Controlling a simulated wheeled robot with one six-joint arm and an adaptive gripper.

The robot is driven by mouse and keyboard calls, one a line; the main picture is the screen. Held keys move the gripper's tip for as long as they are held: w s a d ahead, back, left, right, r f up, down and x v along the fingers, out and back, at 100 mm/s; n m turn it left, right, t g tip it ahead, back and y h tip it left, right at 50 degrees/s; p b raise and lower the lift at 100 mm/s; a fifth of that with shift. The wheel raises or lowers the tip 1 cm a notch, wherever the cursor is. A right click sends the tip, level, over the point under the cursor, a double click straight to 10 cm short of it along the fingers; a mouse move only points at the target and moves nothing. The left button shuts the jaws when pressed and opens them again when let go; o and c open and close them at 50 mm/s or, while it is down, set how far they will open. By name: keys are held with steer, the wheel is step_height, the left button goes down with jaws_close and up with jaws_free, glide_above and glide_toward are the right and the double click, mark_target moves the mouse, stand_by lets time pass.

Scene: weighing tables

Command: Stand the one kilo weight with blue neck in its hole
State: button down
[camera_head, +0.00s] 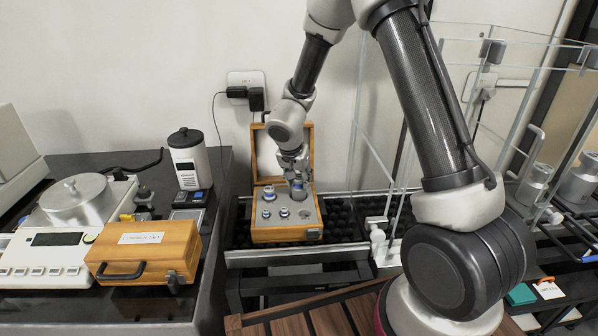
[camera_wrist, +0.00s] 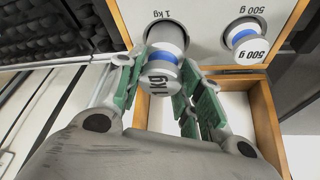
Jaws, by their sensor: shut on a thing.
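The one kilo weight (camera_wrist: 166,62) is a silvery cylinder with a blue neck and "1 kg" on it. My gripper (camera_wrist: 158,78) is shut on it, with green-padded fingers on either side. In the head view my gripper (camera_head: 297,178) points down over the back right of the open wooden weight case (camera_head: 262,236). In the wrist view the weight lines up with the hole (camera_wrist: 151,32) beside the printed "1 kg" label. The hole is partly hidden by the weight, and I cannot tell how deep the weight sits.
A 500 g weight (camera_wrist: 245,42) with a blue neck stands close by in the case. Smaller weights (camera_head: 267,213) stand at the left. The case's raised lid (camera_head: 262,150) is behind. A closed wooden case (camera_head: 145,252) and a balance (camera_head: 60,240) are on the left table. Glass panels (camera_head: 375,150) rise to the right.

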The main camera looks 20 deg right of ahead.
mark_target(299, 186)
steer(key=shift+f, duration=1.4)
steer(key=shift+f, duration=0.1)
steer(key=c, duration=0.9)
jaws_free()
steer(key=shift+c, duration=0.2)
steer(key=v, duration=1.2)
steer(key=shift+s, duration=0.1)
